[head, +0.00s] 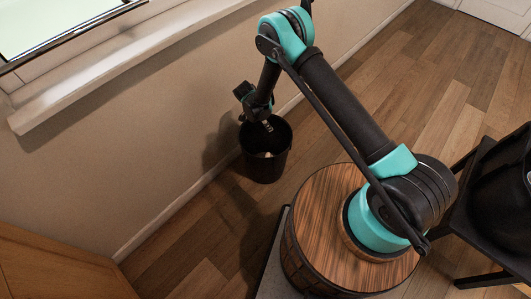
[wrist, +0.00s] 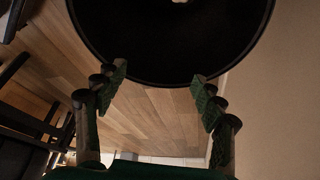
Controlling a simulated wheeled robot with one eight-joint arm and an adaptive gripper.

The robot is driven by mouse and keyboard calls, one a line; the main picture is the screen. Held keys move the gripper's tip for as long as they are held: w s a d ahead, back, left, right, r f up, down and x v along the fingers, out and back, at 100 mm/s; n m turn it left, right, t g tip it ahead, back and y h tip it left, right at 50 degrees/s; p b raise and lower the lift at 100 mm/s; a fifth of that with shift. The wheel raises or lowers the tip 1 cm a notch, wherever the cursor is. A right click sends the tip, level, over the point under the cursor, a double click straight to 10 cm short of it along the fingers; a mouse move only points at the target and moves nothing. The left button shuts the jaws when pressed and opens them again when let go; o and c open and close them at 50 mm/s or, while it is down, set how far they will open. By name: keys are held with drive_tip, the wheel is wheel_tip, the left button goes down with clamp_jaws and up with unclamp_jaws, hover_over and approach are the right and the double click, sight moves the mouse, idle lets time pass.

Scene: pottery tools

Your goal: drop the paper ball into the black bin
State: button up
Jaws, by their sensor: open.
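The black bin (head: 264,170) stands on the wood floor close to the wall. Its dark round inside fills the top of the wrist view (wrist: 170,45). A small pale thing, which looks like the paper ball (wrist: 180,1), shows inside the bin at the very top edge of the wrist view, mostly cut off. A pale speck also shows inside the bin in the head view. My gripper (head: 267,125) points down over the bin's mouth. In the wrist view its fingers (wrist: 158,80) are spread apart with nothing between them.
A wall with a window sill (head: 120,70) runs behind the bin. A black chair or stand (head: 490,210) is at the right. A wooden cabinet (head: 55,265) is at the lower left. Open wood floor lies at the upper right.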

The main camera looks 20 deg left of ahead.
drive_tip(key=v, duration=1)
drive_tip(key=shift+r, duration=0.1)
drive_tip(key=w+d+r+n+y, duration=0.1)
drive_tip(key=w+d+r+n, duration=0.1)
drive_tip(key=d+r, duration=1.05)
drive_tip(key=w+d+r+n+y, duration=0.1)
drive_tip(key=w+d+r+n, duration=0.2)
drive_tip(key=d+r, duration=0.95)
drive_tip(key=s+d+r+n+y, duration=0.15)
drive_tip(key=s+d, duration=0.25)
drive_tip(key=d, duration=0.4)
drive_tip(key=s+d+r+h, duration=0.1)
drive_tip(key=s+d+r, duration=0.15)
drive_tip(key=d, duration=0.45)
drive_tip(key=s+d+f+n+t, duration=0.1)
drive_tip(key=s+d+n, duration=0.2)
drive_tip(key=s+d, duration=0.6)
drive_tip(key=s+y, duration=0.1)
drive_tip(key=s, duration=0.3)
drive_tip(key=shift+s+d+f, duration=0.15)
drive_tip(key=shift+s+d, duration=0.1)
drive_tip(key=shift+s, duration=0.15)
